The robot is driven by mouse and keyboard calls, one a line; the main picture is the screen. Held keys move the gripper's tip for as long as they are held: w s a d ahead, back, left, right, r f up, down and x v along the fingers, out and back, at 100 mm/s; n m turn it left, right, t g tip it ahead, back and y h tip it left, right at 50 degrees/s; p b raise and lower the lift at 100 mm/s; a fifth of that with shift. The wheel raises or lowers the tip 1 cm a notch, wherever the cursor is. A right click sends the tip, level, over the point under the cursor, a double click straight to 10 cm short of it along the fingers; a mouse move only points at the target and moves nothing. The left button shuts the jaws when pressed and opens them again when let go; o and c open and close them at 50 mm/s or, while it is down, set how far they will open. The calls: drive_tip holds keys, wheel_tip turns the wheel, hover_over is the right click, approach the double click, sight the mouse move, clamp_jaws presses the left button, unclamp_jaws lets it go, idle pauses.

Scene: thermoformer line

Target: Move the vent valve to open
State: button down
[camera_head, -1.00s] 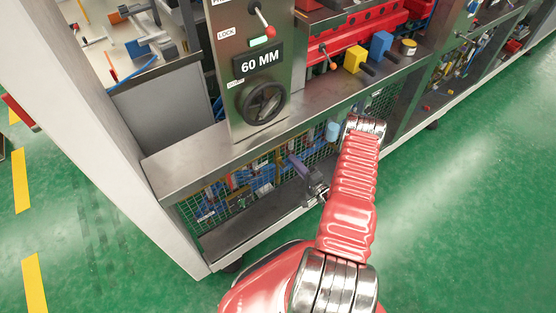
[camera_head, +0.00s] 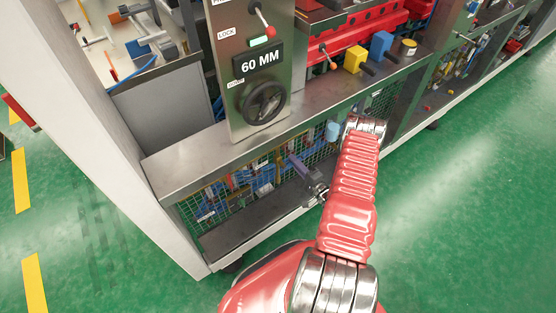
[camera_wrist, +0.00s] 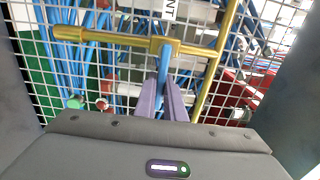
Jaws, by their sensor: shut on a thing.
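The vent valve is a brass body (camera_wrist: 160,46) on a brass pipe (camera_wrist: 95,37) in front of white mesh in the wrist view. Its blue lever (camera_wrist: 165,62) stands across the pipe and points toward my gripper. A partly hidden white label (camera_wrist: 170,10) ending in "NT" is above it. My gripper (camera_wrist: 162,98), with purple fingers, is shut on the blue lever. In the head view my gripper (camera_head: 296,164) reaches under the machine's shelf to the mesh. The valve is too small to make out there.
An upright brass pipe (camera_wrist: 217,65) is close right of the lever. Blue hoses (camera_wrist: 90,60) run behind the mesh. In the head view a steel shelf (camera_head: 185,165) overhangs my gripper, and a panel with a black handwheel (camera_head: 264,103) stands above. Green floor (camera_head: 470,200) is clear at right.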

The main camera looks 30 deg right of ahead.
drive_tip(key=shift+f, duration=0.1)
drive_tip(key=shift+a+r+n, duration=0.1)
drive_tip(key=shift+r+n, duration=0.3)
drive_tip(key=shift+n, duration=0.5)
drive_tip(key=shift+a+r+n, duration=0.1)
drive_tip(key=shift+r+n, duration=0.25)
drive_tip(key=shift+n, duration=0.55)
drive_tip(key=shift+a+r+n, duration=0.2)
drive_tip(key=shift+r+n, duration=0.15)
drive_tip(key=shift+n, duration=0.55)
drive_tip(key=shift+a+r+n, duration=0.15)
drive_tip(key=shift+r+n, duration=0.2)
drive_tip(key=shift+n, duration=0.55)
drive_tip(key=shift+a+r+n, duration=0.25)
drive_tip(key=shift+r+n, duration=0.05)
drive_tip(key=shift+n, duration=0.6)
drive_tip(key=shift+a+r+n, duration=0.2)
drive_tip(key=shift+r+n, duration=0.05)
drive_tip(key=shift+n, duration=0.65)
